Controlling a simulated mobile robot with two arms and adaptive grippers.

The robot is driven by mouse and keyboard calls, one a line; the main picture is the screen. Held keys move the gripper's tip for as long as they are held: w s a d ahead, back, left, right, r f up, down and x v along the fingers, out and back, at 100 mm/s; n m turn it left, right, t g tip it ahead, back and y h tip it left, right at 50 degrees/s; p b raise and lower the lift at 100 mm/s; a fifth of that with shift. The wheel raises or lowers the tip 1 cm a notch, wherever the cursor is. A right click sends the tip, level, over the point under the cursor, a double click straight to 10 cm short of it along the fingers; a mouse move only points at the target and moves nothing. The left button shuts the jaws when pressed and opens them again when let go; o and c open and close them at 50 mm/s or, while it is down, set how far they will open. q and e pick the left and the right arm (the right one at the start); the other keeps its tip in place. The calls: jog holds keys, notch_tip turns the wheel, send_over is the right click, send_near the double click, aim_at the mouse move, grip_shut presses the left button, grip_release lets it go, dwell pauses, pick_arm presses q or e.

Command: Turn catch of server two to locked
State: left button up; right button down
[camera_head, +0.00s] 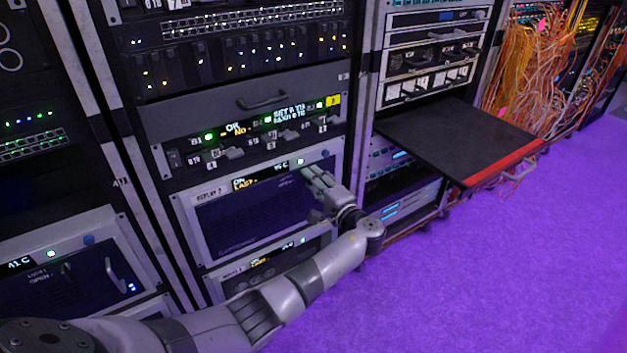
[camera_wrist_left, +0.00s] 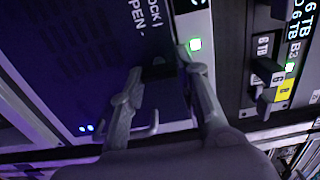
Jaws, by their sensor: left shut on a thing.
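Server two (camera_head: 245,218), with a dark mesh front and a label that reads like "REPLAY 2", sits in the middle rack. My left gripper (camera_head: 313,172) is at the upper right of its front and covers the catch in the head view. In the left wrist view, my left gripper (camera_wrist_left: 164,74) is shut on the small dark catch (camera_wrist_left: 158,71), close to the printed words "LOCK" and "OPEN". The fingers partly hide the catch, so its exact angle is unclear. A green light (camera_wrist_left: 195,44) glows beside it. My right gripper is not in view.
A row of drive bays (camera_head: 240,152) with small handles is just above. A similar server (camera_head: 275,266) is below, and another (camera_head: 70,275) is at the left. A black shelf (camera_head: 455,135) with a red edge juts out at the right. The purple floor (camera_head: 480,270) is clear.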

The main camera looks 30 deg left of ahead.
pick_arm(q)
jog(key=o, duration=1.2)
jog(key=shift+c, duration=0.2)
jog(key=shift+d, duration=0.1)
jog(key=v, duration=1.1)
jog(key=shift+s+d, duration=0.25)
jog(key=shift+d, duration=0.1)
